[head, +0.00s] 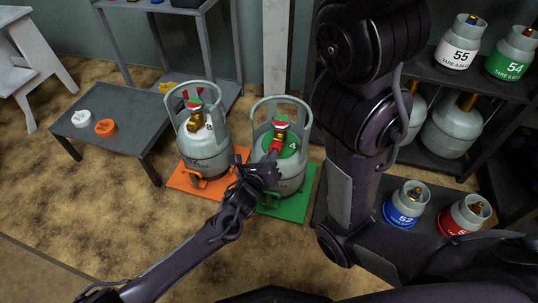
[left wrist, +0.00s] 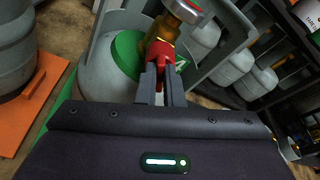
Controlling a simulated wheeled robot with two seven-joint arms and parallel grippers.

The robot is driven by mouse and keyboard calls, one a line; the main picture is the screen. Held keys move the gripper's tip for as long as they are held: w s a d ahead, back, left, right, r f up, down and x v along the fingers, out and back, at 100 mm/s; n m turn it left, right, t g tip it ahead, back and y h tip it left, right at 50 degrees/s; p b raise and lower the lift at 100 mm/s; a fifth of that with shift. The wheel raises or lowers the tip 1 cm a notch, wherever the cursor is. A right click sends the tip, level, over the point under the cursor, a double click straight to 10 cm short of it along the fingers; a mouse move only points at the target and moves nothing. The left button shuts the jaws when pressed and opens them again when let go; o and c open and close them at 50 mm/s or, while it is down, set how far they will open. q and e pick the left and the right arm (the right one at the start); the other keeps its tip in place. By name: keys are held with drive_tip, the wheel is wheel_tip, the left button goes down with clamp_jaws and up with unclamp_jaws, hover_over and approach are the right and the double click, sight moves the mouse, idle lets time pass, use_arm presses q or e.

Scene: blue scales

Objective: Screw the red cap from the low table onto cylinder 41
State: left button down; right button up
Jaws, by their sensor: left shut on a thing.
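The green-topped cylinder (head: 291,178) stands upright on the green scale; a white "4" shows on its shoulder, the rest of its number being hidden. Its brass valve has a red and green top. The red cap (head: 275,147) is at the front of this valve; in the left wrist view the red cap (left wrist: 160,59) sits against the brass valve body. I cannot tell whether it is threaded on. My left gripper (head: 271,164) is shut on the red cap, and its two fingers (left wrist: 160,80) also show in the left wrist view. My right gripper is out of view.
A grey cylinder (head: 211,152) stands close by on the orange scale (head: 181,181). The low table (head: 122,135) holds a white cap (head: 81,118) and an orange cap (head: 105,128). At right, a dark shelf (head: 445,83) holds several cylinders.

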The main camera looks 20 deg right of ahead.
use_arm(q)
drive_tip(key=shift+m, duration=0.4)
drive_tip(key=shift+s+d+m+y+p, duration=0.15)
drive_tip(key=shift+m+y+p, duration=0.55)
drive_tip(key=shift+m, duration=0.7)
drive_tip(key=m+t+p, duration=0.1)
drive_tip(key=m, duration=0.1)
drive_tip(key=shift+d+m+y, duration=0.15)
drive_tip(key=shift+m+y, duration=0.15)
